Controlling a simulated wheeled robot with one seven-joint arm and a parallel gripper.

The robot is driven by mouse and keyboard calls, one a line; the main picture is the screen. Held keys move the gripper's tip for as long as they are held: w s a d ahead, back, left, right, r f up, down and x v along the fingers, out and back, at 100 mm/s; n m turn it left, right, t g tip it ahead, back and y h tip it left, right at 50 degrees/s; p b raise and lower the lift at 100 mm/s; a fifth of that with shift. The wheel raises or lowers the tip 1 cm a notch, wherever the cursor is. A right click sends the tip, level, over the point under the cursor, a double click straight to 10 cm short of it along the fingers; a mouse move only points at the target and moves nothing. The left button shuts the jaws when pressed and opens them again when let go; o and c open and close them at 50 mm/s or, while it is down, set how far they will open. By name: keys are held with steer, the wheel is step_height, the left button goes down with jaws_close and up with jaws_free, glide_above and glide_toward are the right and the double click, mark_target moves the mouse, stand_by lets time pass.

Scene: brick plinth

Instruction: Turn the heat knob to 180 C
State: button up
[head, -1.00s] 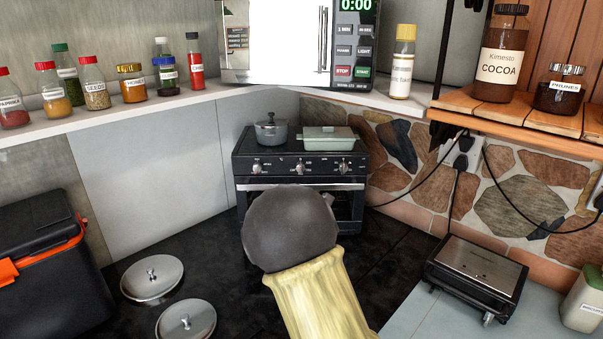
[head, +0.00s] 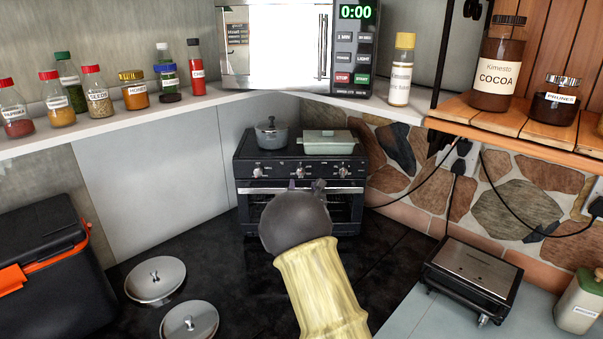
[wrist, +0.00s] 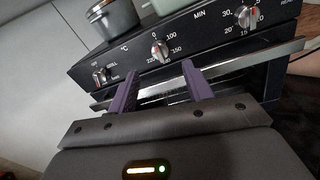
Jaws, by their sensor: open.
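The heat knob (wrist: 160,50), marked °C, is the middle of three knobs on the black oven's (head: 255,200) front panel. Its dial shows 0, 100, 150 and 220; its pointer seems to be near 0, but is too small to read surely. The knob also shows in the head view (head: 299,171). My gripper (wrist: 160,70) is open and empty, its two purple fingers pointing at the panel just below the heat knob, one to each side. In the head view my gripper (head: 306,186) is partly hidden by my arm. I cannot tell how far the fingertips are from the knob.
A left knob (wrist: 101,75) with a grill mark and a right MIN knob (wrist: 245,17) flank it. The oven's handle bar (wrist: 275,52) runs below the panel, close to my fingers. A grey pot (head: 272,135) and a pale green dish (head: 328,142) stand on top.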

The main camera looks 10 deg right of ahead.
mark_target(301, 175)
steer(key=w+p, duration=0.1)
steer(key=w, duration=0.3)
steer(key=w+p, duration=0.1)
steer(key=w, duration=0.2)
steer(key=shift+w+d+p, duration=0.1)
steer(key=shift+d+p, duration=0.2)
steer(key=shift+d, duration=0.05)
steer(key=shift+c, duration=0.4)
steer(key=c, duration=0.9)
